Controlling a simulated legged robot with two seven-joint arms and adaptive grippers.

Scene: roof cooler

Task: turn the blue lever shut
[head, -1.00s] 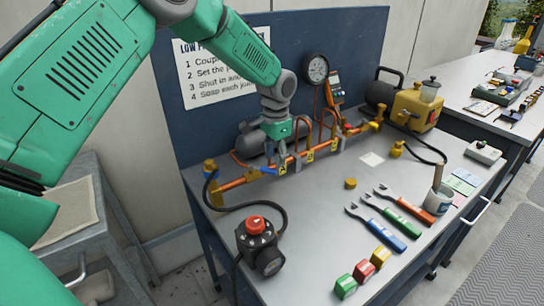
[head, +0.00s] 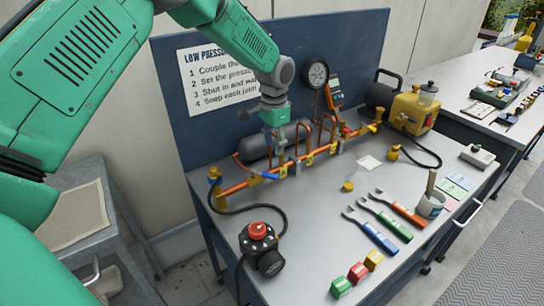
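A copper pipe manifold (head: 236,188) with brass fittings and yellow tags runs along the back of the grey bench. A small blue handle (head: 269,176) lies along the pipe near its left part. My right gripper is not in view.
A dark regulator with a red knob (head: 260,231) and a black hose stand at the front left. A gauge (head: 315,73) and a yellow pump (head: 411,107) are behind. Wrenches (head: 372,230) and coloured blocks (head: 357,272) lie at the front. The bench middle is mostly clear.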

